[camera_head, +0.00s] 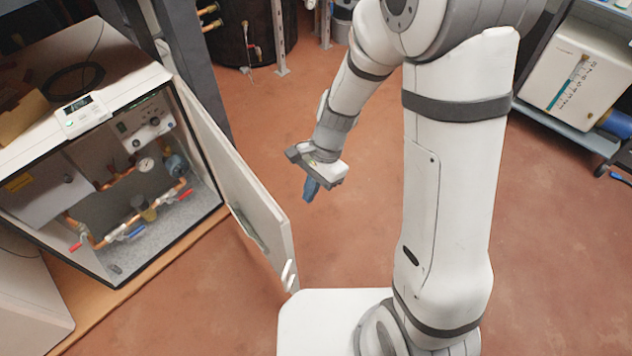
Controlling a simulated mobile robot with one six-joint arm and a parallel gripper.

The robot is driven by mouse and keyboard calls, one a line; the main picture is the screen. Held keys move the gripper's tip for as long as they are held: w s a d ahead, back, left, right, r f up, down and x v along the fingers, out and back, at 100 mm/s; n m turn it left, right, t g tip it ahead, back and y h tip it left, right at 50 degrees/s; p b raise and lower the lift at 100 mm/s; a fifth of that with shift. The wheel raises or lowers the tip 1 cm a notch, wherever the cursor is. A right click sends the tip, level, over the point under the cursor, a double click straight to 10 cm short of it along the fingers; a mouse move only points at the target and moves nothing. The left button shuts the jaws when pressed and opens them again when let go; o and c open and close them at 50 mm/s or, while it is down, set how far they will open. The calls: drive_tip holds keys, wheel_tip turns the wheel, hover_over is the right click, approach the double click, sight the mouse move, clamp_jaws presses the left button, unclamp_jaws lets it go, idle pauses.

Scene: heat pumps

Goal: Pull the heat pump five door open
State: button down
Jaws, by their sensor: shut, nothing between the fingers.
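A white heat pump cabinet (122,77) stands at the left with its front open. Its door (236,175) is swung well out to the right and points toward the front of my base. A small white handle (289,274) is at the door's free lower end. Inside the cabinet, copper pipes, a round gauge and red and blue valve handles show. My gripper (309,194) hangs pointing down, shut and empty, to the right of the door and apart from it. I cannot read a number on the cabinet.
My white base lies close to the door's free end. A grey post (202,75) stands behind the door. A dark tank (243,40) stands at the back. A cart (566,115) with a white unit is at the right. Red floor (270,120) between them is clear.

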drive_tip(key=shift+w+d, duration=0.15)
drive_tip(key=d+r+n+t+h+p, duration=0.1)
drive_tip(key=d+r+n+p, duration=0.2)
drive_tip(key=r, duration=0.6)
drive_tip(key=d+r+n+t+p, duration=0.1)
drive_tip(key=d+r+p, duration=0.3)
drive_tip(key=r, duration=0.5)
drive_tip(key=s+d+r+n+t+h+p, duration=0.2)
drive_tip(key=s+d+r+n+t+p, duration=0.1)
drive_tip(key=s+d+r+n, duration=0.2)
drive_tip(key=s+d+r, duration=0.2)
drive_tip(key=d+r, duration=0.2)
drive_tip(key=r, duration=0.1)
drive_tip(key=shift+s+r+t+p, duration=0.3)
drive_tip(key=shift+s+r+p, duration=0.05)
drive_tip(key=shift+r+p, duration=0.05)
